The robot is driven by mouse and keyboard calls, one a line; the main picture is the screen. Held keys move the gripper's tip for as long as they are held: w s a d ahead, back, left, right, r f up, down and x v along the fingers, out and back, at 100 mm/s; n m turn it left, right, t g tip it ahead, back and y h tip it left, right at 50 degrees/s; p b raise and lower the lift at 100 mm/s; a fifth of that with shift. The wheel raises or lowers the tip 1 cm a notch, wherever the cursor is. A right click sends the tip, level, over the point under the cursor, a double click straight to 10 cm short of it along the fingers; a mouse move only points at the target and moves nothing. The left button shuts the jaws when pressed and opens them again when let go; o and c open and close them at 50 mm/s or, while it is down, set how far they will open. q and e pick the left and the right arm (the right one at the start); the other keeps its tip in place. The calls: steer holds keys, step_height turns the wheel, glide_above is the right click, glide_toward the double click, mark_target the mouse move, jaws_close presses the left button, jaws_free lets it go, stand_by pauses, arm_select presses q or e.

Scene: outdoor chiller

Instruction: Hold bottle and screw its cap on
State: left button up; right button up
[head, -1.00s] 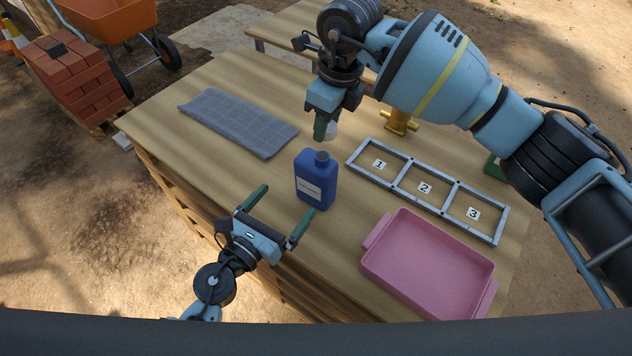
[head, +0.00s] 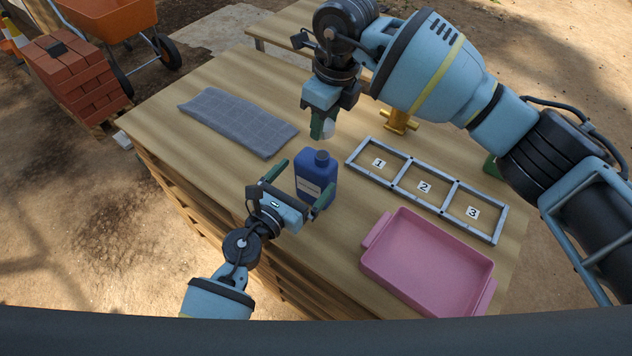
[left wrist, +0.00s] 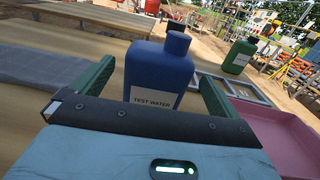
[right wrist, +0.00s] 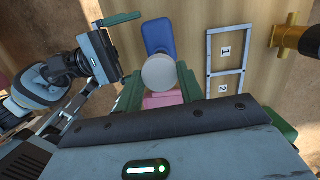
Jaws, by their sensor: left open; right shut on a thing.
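The blue bottle (head: 314,172) stands upright on the wooden table; its label reads TEST WATER in the left wrist view (left wrist: 155,80). Its blue neck (head: 321,156) is bare. My left gripper (head: 302,180) is open at the bottle's near side, with one green finger towards each side of it. In the left wrist view the palm hides the bottle's base. My right gripper (head: 321,132) is shut on the white cap (right wrist: 160,72) and holds it above the table, beyond the bottle in the head view. The cap also shows between its fingers in the head view (head: 329,129).
A grey cloth (head: 238,122) lies left of the bottle. A metal frame with numbered slots (head: 400,188) and a pink tray (head: 374,262) lie to the right. A brass fitting (head: 399,121) stands behind the frame. A green container (left wrist: 238,57) stands further back.

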arm_select(q)
steer(key=shift+x, duration=2.65)
steer(key=shift+c, duration=0.4)
steer(key=c, duration=1.2)
arm_select(e)
glide_above(322, 155)
steer(key=shift+d+f, duration=0.15)
steer(key=shift+f, duration=2.35)
steer(key=shift+f, duration=0.9)
steer(key=shift+f, duration=0.55)
